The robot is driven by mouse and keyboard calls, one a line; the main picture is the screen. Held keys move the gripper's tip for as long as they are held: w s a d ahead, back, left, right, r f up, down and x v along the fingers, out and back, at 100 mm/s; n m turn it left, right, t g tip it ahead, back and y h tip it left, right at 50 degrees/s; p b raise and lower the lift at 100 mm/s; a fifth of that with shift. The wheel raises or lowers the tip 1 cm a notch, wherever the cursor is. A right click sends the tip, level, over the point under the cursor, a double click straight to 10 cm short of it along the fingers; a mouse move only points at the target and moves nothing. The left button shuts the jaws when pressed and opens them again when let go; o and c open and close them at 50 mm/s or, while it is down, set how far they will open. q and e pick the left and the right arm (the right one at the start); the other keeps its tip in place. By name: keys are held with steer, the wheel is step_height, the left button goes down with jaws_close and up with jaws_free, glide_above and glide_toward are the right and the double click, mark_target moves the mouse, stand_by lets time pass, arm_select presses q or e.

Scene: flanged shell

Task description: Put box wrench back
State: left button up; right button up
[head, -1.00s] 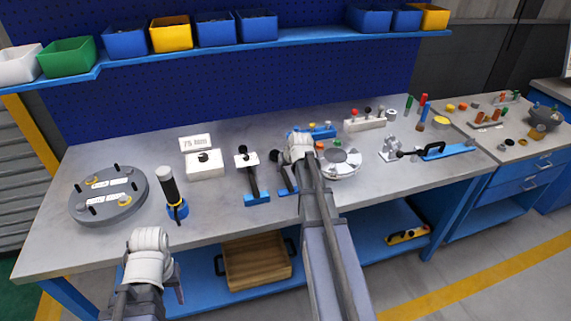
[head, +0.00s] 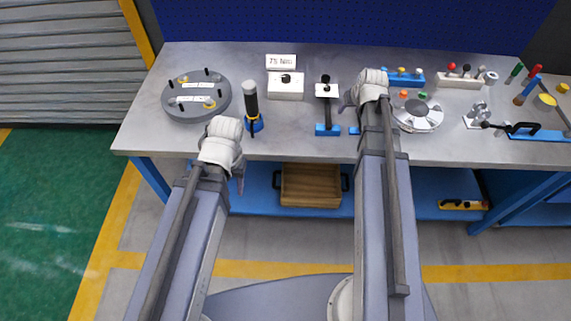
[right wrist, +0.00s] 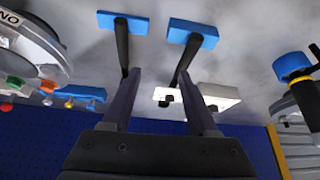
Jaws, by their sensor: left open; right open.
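I cannot clearly single out the box wrench. Two dark bars on blue blocks may include it. In the head view one bar (head: 327,107) runs back from a blue block (head: 327,129) to a small white plate. The second blue block (head: 354,130) is mostly hidden by my right arm. The right wrist view shows both bars, the left one (right wrist: 121,48) and the right one (right wrist: 187,58). My right gripper (right wrist: 158,74) is open and appears empty, its fingers overlapping the bars in view. My left gripper (head: 238,174) is open and appears empty near the bench's front edge.
The grey flange with studs (head: 185,108) lies at the bench's left. A black-handled tool (head: 250,98) stands in a blue holder beside it. A white box (head: 285,88) and a silver disc (head: 420,117) are close by. A wooden crate (head: 310,187) is below.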

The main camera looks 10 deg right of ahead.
steer(key=s+a+f+n+g, duration=0.1)
steer(key=s+a+n+g, duration=0.1)
steer(key=s+a, duration=0.8)
steer(key=s+a+f+n+g, duration=0.1)
steer(key=s+a+n+g, duration=0.2)
steer(key=s+a, duration=0.7)
steer(key=a+g, duration=0.1)
steer(key=a, duration=0.7)
steer(key=shift+a+f+h, duration=0.15)
steer(key=shift+a+h, duration=0.1)
steer(key=shift+h, duration=0.15)
